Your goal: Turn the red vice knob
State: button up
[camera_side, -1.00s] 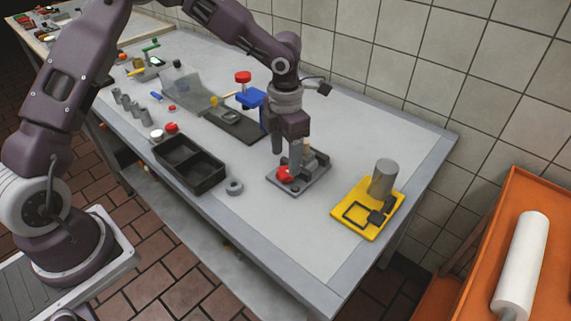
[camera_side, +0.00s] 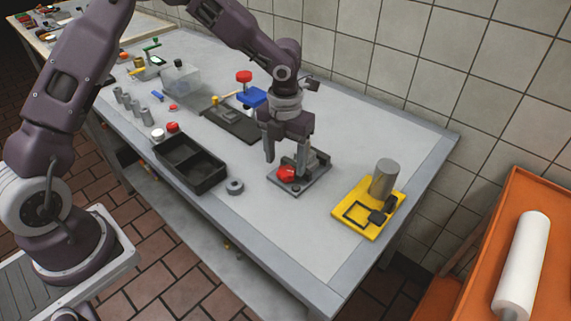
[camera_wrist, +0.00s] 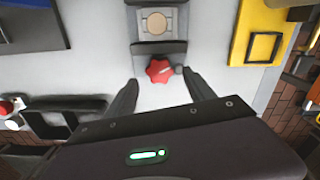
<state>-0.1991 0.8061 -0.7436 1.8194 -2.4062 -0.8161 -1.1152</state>
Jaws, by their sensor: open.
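The red vice knob (camera_side: 286,174) sits at the front of the grey vice (camera_side: 318,170) on the table; it looks star-shaped in the wrist view (camera_wrist: 159,70). Behind it in the wrist view are the vice's dark jaws and a round tan piece (camera_wrist: 157,23). My gripper (camera_side: 287,168) is open and points down at the knob. In the wrist view my two fingers (camera_wrist: 162,88) stand apart, one on each side of the knob, with visible gaps. I cannot tell whether the fingertips are level with the knob.
A black two-part tray (camera_side: 190,165) and a grey ring (camera_side: 235,187) lie left of the vice. A yellow plate (camera_side: 340,222) with a grey cylinder (camera_side: 384,178) is to the right. A blue stand with a red top (camera_side: 244,76) is behind. The front of the table is clear.

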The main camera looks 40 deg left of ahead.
aim_at(286, 175)
jog(key=shift+f, duration=1.35)
grip_shut()
jog(key=shift+m, duration=0.4)
jog(key=m, duration=0.3)
jog(key=shift+m, duration=0.3)
jog(key=shift+a+m, duration=0.1)
jog(key=shift+m, duration=1.6)
grip_release()
